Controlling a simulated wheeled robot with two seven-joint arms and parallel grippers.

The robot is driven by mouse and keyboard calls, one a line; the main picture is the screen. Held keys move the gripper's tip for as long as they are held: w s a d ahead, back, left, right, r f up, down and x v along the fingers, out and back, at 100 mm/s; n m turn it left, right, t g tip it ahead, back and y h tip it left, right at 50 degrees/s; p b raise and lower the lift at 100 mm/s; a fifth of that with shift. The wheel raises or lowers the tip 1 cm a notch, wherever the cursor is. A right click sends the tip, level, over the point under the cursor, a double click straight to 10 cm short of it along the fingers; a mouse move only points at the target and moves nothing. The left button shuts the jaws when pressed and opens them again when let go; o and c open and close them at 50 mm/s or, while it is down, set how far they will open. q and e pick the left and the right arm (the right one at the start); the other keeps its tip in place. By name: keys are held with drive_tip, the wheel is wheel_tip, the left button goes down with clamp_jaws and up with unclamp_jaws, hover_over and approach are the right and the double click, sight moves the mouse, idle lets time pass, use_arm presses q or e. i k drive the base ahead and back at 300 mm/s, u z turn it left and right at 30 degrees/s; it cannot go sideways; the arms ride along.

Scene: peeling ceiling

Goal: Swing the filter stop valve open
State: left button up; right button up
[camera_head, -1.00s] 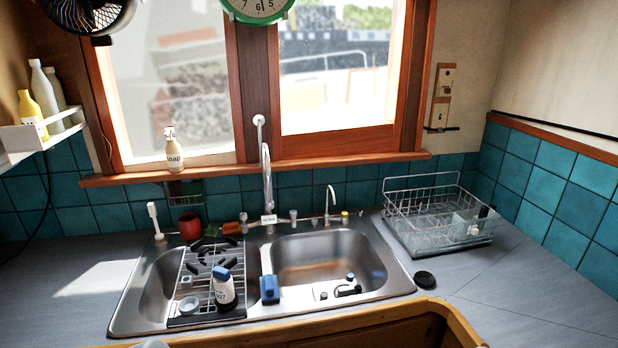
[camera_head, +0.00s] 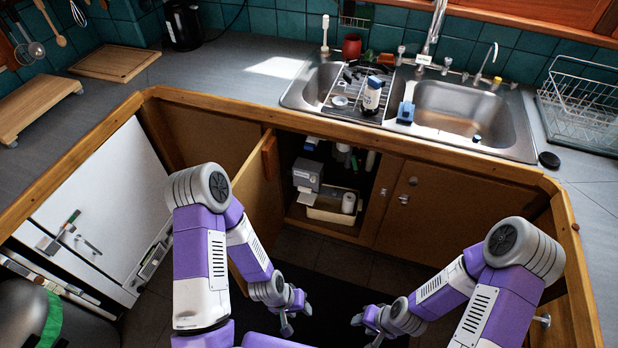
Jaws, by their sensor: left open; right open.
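The cupboard under the sink (camera_head: 472,105) stands open, its door (camera_head: 257,200) swung out to the left. Inside are a grey-white box-shaped unit (camera_head: 307,176), perhaps the filter, and dark, shadowed space with several bottles or pipes. I cannot make out the filter stop valve; small parts in there are too dark to tell apart. My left gripper (camera_head: 297,317) is open and empty, low in front of the cupboard, near the open door. My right gripper (camera_head: 364,332) is open and empty, low to its right. Both are apart from the cupboard's contents.
A pale bin (camera_head: 325,214) with a white roll stands on the cupboard floor. A shut cupboard door (camera_head: 428,208) lies to the right. The wooden counter edge (camera_head: 440,158) overhangs the opening. A white appliance front (camera_head: 95,215) is at the left. Dark floor in front is clear.

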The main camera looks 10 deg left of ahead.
sight(354, 164)
drive_tip(key=u, duration=0.35)
drive_tip(key=k, duration=0.3)
drive_tip(key=z, duration=0.95)
drive_tip(key=i, duration=0.9)
drive_tip(key=u, duration=0.4)
drive_tip(key=i, duration=0.65)
drive_tip(key=u, duration=0.6)
